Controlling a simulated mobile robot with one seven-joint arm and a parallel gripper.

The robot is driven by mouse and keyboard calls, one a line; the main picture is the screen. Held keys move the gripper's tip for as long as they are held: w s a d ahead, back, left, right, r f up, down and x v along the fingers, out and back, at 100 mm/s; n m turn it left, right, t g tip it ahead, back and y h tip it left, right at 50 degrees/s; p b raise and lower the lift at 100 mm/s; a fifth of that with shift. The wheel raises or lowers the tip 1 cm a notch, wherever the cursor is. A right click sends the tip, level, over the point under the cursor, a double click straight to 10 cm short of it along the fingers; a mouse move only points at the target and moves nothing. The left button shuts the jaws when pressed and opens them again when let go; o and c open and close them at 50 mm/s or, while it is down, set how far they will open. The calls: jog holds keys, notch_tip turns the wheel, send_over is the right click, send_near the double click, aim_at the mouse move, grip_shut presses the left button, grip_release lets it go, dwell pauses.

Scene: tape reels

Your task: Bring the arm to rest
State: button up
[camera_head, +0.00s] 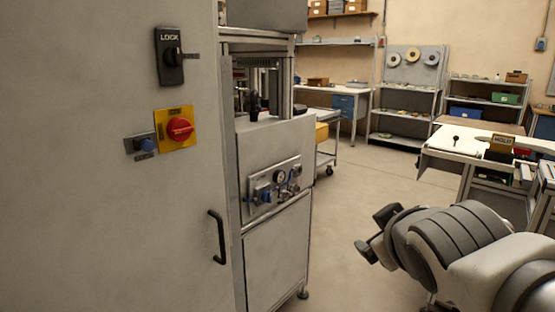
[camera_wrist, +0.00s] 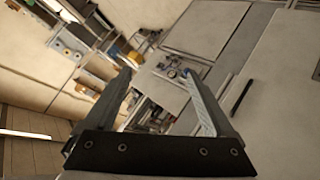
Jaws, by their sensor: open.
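My arm reaches in from the lower right in the head view, with its grey and white links in front of the floor. My gripper (camera_head: 368,236) is at the arm's left end, in the open space to the right of the grey machine cabinet. In the wrist view my gripper (camera_wrist: 165,85) shows two dark fingers spread apart with nothing between them. The fingers touch nothing that I can see. The wrist view is tilted, with the machine and the shelves behind the fingers.
A large grey cabinet (camera_head: 90,230) with a lock switch, a red knob and a black handle (camera_head: 216,237) fills the left. A machine with a gauge panel (camera_head: 274,187) stands beside it. A white workbench (camera_head: 465,142) is at right. Shelves with reels line the back. The middle floor (camera_head: 370,180) is clear.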

jog(key=s+a+f+m+g+y, duration=0.25)
jog(key=s+f+m+g, duration=0.35)
jog(key=s+f, duration=0.45)
notch_tip(320, 180, up, 19)
jog(key=s+p, duration=0.1)
jog(key=p, duration=1.6)
jog(key=shift+h+p, duration=0.3)
jog(key=shift+h, duration=0.15)
jog(key=shift+a, duration=0.1)
